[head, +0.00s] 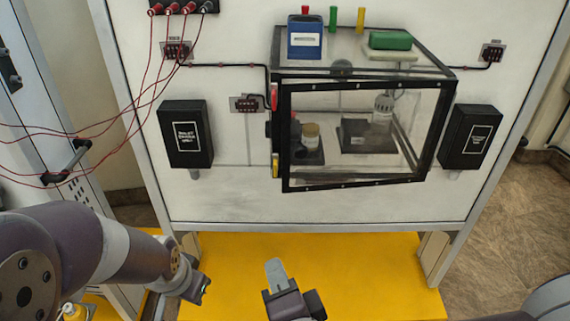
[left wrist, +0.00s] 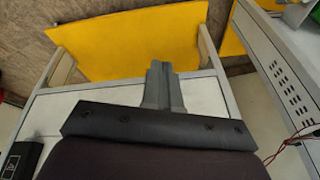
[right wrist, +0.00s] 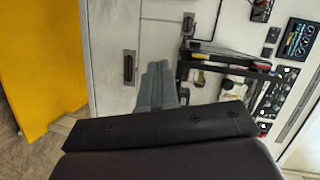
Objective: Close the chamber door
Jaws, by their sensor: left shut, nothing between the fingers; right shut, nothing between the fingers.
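The chamber (head: 432,62) is a clear box with a black frame, fixed to the white panel in the head view. Its black-framed clear door (head: 350,184) is at the front and looks shut or nearly so; I cannot tell whether a small gap is left. Red and yellow pieces show at its left edge. The chamber also shows in the right wrist view (right wrist: 222,68), apart from the fingers. My right gripper (head: 274,268) is shut and empty, below the chamber. My left gripper (left wrist: 160,68) is shut and empty; its fingers are not clear in the head view.
Two black boxes (head: 186,134) (head: 468,137) flank the chamber. A blue container (head: 305,40) and a green block (head: 390,40) rest on its top. Red cables (head: 110,118) hang at the left. A yellow platform (head: 365,262) lies below the panel.

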